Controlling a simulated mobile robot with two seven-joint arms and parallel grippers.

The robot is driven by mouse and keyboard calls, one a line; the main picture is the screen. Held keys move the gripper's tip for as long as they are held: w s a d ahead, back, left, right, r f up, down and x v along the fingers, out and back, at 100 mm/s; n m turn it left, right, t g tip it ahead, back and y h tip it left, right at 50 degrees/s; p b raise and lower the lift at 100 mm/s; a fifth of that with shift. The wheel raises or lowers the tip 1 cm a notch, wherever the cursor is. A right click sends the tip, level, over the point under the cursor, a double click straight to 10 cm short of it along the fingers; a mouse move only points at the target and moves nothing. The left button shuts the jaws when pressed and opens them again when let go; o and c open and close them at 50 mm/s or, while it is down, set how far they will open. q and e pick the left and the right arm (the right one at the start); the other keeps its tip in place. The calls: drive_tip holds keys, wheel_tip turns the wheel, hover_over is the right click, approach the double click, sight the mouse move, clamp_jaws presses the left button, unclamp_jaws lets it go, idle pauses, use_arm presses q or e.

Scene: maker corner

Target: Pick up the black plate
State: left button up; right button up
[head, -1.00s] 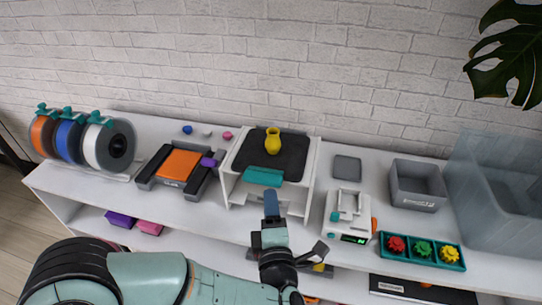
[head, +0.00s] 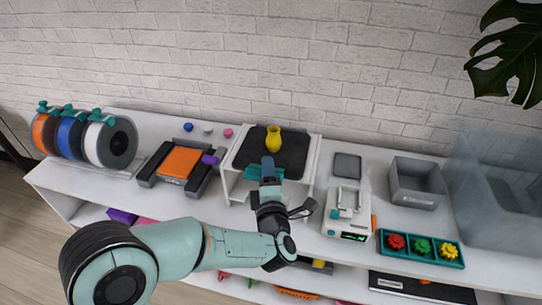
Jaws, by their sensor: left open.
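The black plate (head: 293,151) lies flat on top of a white open-fronted stand (head: 312,172). A yellow vase (head: 273,139) stands upright on the plate. A teal tab (head: 251,172) is at the plate's front edge. My left gripper (head: 285,189) is open and empty, in front of the stand. One blue-grey finger overlaps the teal tab in the head view and hides part of it; I cannot tell whether they touch. The other, dark finger is lower and to the right. My right gripper is not in view.
Left are filament spools (head: 108,143) and a grey holder with an orange block (head: 179,163). Right are a white scale (head: 345,222), a grey square (head: 347,166), a grey bin (head: 415,186), a teal tray of gears (head: 420,261) and a clear box (head: 490,190). A brick wall is behind.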

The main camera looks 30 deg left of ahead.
use_arm(q)
clamp_jaws()
wheel_tip(320, 180, up, 20)
drive_tip(key=p, duration=0.4)
idle(0.4)
